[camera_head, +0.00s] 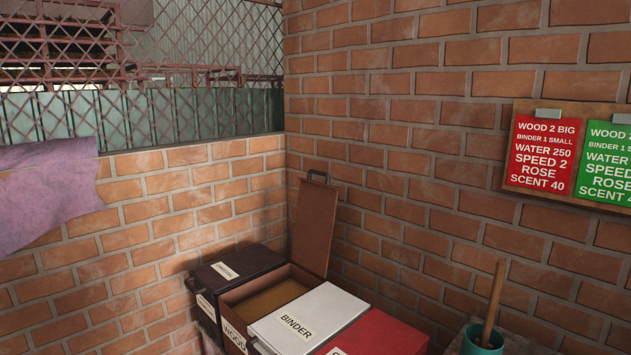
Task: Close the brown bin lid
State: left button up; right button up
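The brown bin (233,297) stands in the corner between the two brick walls, with a label reading "WOOD" on its front. Its lid (315,227) is raised nearly upright at the back, near the right wall, with a dark handle (319,177) at its top edge. The bin's open inside shows a tan, flat-looking content (268,298). Neither of my grippers shows in the head view.
A dark bin (238,266) with a shut lid stands left of the brown bin. A white "BINDER" bin (318,312) and a red bin (378,335), both shut, stand to its right. A teal pot (477,343) holds a wooden stick. Recipe signs (541,155) hang on the right wall.

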aim_at(316, 214)
jog(key=i+j, duration=0.25)
jog(key=i+j+z, duration=0.1)
jog(key=j, duration=0.3)
jog(key=i+j, duration=0.35)
jog(key=i+j+z, duration=0.1)
jog(key=i+j, duration=0.3)
jog(key=j, duration=0.25)
jog(key=i+j, duration=0.2)
jog(key=j, duration=0.2)
jog(key=i+j+z, duration=0.1)
jog(key=j, duration=0.25)
jog(key=i+j, duration=0.3)
jog(key=j+z, duration=0.05)
